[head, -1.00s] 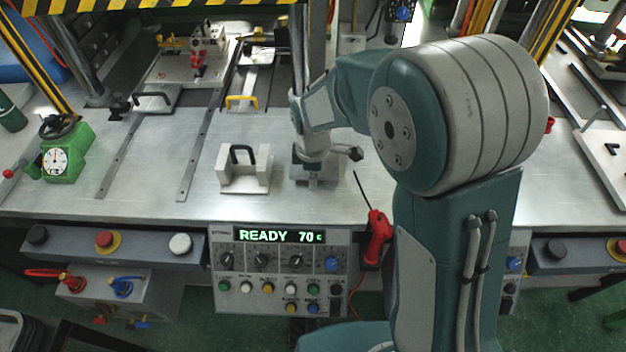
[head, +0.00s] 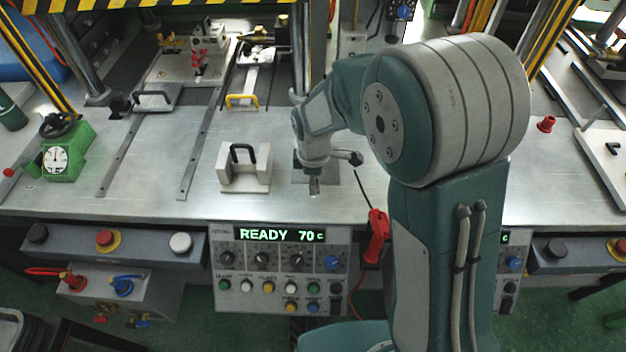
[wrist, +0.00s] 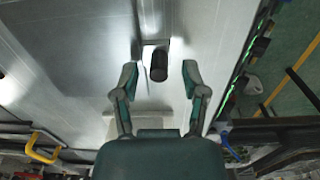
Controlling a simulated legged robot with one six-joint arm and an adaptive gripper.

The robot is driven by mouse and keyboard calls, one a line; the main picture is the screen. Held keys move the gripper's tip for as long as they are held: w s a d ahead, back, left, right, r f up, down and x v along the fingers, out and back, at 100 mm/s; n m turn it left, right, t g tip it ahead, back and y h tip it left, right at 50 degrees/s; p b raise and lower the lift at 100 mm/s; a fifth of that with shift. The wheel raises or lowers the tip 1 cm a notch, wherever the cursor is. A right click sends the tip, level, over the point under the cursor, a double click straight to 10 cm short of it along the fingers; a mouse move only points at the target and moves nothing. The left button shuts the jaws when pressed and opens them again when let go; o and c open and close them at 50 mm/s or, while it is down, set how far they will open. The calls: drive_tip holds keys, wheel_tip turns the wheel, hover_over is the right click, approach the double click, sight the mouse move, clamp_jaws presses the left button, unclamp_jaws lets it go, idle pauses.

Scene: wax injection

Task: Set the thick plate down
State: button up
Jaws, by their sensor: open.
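A thick pale block-like plate (head: 244,180) with a black arched handle (head: 241,153) sits upright on the metal table in the head view, left of my gripper. It appears to be the thick plate. My gripper (head: 314,186) is low over the table to its right, partly hidden by my wrist. In the wrist view my gripper (wrist: 160,78) has its two fingers spread wide. A short black cylinder (wrist: 159,66) shows between them, beside a dark square patch on the table. I cannot tell whether it stands in that patch. Nothing is gripped.
A plate with a black handle (head: 156,100) and a yellow handle (head: 242,101) lie farther back. A green gauge unit (head: 67,155) stands at left. The control panel (head: 280,262) reads READY 70 C. A red tool (head: 376,238) hangs at the front edge. Bare table lies left of the block.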

wheel_tip(320, 180, up, 12)
drive_tip(key=shift+s, duration=0.15)
drive_tip(key=s+d+r+m+t, duration=0.2)
drive_tip(key=s+d+r+m, duration=0.2)
drive_tip(key=s+d+m, duration=0.3)
drive_tip(key=s+d+r+m+t, duration=0.3)
drive_tip(key=s+d+r+m, duration=0.2)
drive_tip(key=s+d+m, duration=0.3)
drive_tip(key=s+m, duration=0.2)
drive_tip(key=s, duration=0.2)
drive_tip(key=shift+r+m, duration=0.15)
drive_tip(key=shift+m, duration=0.15)
